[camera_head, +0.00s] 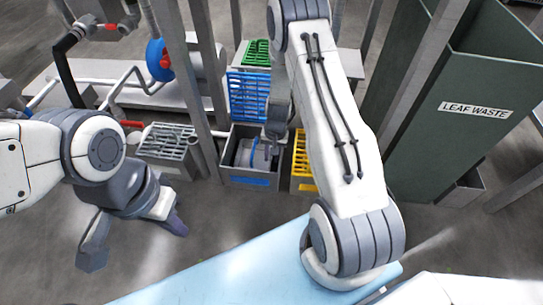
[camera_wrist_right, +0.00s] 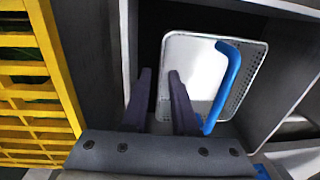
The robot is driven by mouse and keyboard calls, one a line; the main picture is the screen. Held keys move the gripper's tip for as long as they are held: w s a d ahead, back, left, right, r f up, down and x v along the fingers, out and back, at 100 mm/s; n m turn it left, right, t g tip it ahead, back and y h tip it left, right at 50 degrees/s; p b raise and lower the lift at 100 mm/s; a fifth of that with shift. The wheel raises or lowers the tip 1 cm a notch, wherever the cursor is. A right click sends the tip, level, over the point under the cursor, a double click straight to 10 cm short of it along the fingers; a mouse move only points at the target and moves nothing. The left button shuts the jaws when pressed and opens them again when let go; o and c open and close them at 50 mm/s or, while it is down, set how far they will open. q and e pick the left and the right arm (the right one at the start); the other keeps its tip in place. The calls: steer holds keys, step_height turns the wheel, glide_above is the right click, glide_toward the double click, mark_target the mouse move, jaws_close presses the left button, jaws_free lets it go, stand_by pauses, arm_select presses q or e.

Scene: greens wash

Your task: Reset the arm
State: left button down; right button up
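My right gripper (camera_wrist_right: 159,72) points down over a grey bin (camera_head: 229,176) in the camera_head view.
A yellow crate (camera_head: 302,165) stands right of the grey bin, and a blue crate (camera_head: 249,97) and a green crate (camera_head: 257,53) behind it. A dark green leaf waste bin (camera_head: 440,120) stands at right. Metal posts (camera_head: 203,80) rise nearby. A light blue surface (camera_head: 240,270) is in front.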

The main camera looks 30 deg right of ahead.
step_height(320, 180, up, 9)
steer(key=p, duration=0.6)
steer(key=s+a+r+n+p, duration=0.25)
steer(key=a+r, duration=0.25)
steer(key=r, duration=0.4)
steer(key=s+a+r+n+p, duration=0.2)
steer(key=a+r+p, duration=0.25)
steer(key=r, duration=0.35)
steer(key=s+a+r+n+p, duration=0.2)
steer(key=a+r, duration=0.4)
steer(key=r, duration=0.3)
steer(key=s+a+r+n+p, duration=0.3)
steer(key=s+r+n+p, duration=0.15)
steer(key=s+r, duration=0.5)
steer(key=s+a+r+n+p, duration=0.25)
steer(key=s+r+p, duration=0.25)
steer(key=s+r, duration=0.5)
step_height(320, 180, up, 38)
steer(key=p, duration=3.8)
steer(key=shift+w+d+r+g, duration=0.25)
steer(key=shift+w+d+g, duration=0.05)
steer(key=shift+d, duration=0.05)
steer(key=shift+n, duration=0.25)
steer(key=shift+a, duration=0.1)
